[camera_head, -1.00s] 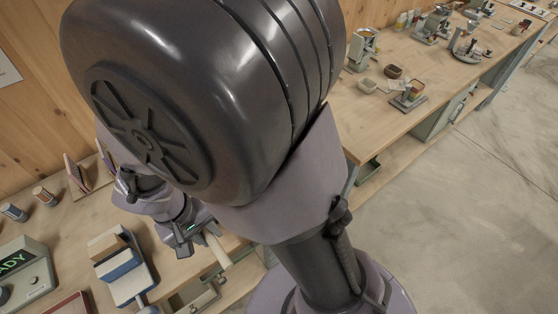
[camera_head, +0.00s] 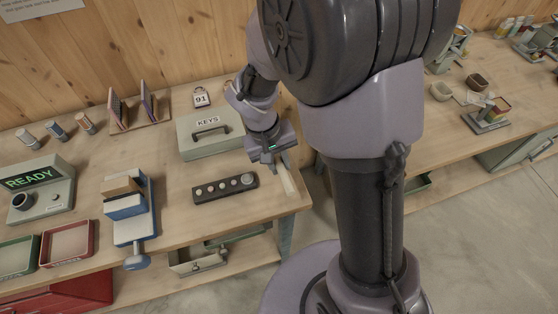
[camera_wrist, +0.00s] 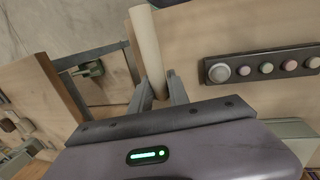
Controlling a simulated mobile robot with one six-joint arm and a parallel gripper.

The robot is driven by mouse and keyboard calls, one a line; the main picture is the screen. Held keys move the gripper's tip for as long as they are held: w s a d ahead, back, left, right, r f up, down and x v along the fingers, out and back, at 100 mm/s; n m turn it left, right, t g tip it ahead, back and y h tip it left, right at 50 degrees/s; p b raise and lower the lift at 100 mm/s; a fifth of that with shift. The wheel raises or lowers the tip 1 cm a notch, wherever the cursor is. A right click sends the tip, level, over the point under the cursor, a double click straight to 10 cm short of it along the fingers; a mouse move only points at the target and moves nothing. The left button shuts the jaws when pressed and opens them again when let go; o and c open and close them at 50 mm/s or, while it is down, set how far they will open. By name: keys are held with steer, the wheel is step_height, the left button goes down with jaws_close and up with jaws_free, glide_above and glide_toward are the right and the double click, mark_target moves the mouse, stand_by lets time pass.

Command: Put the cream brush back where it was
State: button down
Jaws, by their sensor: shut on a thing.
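The cream brush shows as a plain pale stick (camera_head: 287,179) at the right end of the near bench; its bristles cannot be made out. My gripper (camera_head: 277,163) is shut on it. In the wrist view the brush (camera_wrist: 146,42) sticks out from between my two fingers (camera_wrist: 160,92), its far end beyond the bench edge. In the head view it seems to be over the bench's right corner; whether it touches the top cannot be told.
A dark strip with several round buttons (camera_head: 225,188) lies left of my gripper. The KEYS box (camera_head: 205,146) stands behind it. A blue vise (camera_head: 130,222) and the READY unit (camera_head: 40,188) are further left. A second bench (camera_head: 430,125) is right, past a gap.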

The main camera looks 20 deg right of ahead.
mark_target(281, 169)
steer(key=shift+w+b+x, duration=0.25)
steer(key=shift+b+x, duration=0.35)
steer(key=shift+x, duration=0.45)
steer(key=shift+w+b+x, duration=0.2)
steer(key=shift+b+x, duration=0.4)
steer(key=shift+x, duration=0.4)
steer(key=c, duration=1.3)
jaws_free()
steer(key=shift+o, duration=0.2)
steer(key=p+v, duration=0.5)
steer(key=v, duration=0.7)
steer(key=s+a+r+m+t+y, duration=0.1)
steer(key=s+r+m+t+y, duration=0.3)
steer(key=s+r, duration=1)
steer(key=shift+a+r+m+t, duration=0.3)
steer(key=shift+r+t, duration=0.5)
steer(key=shift+t, duration=0.3)
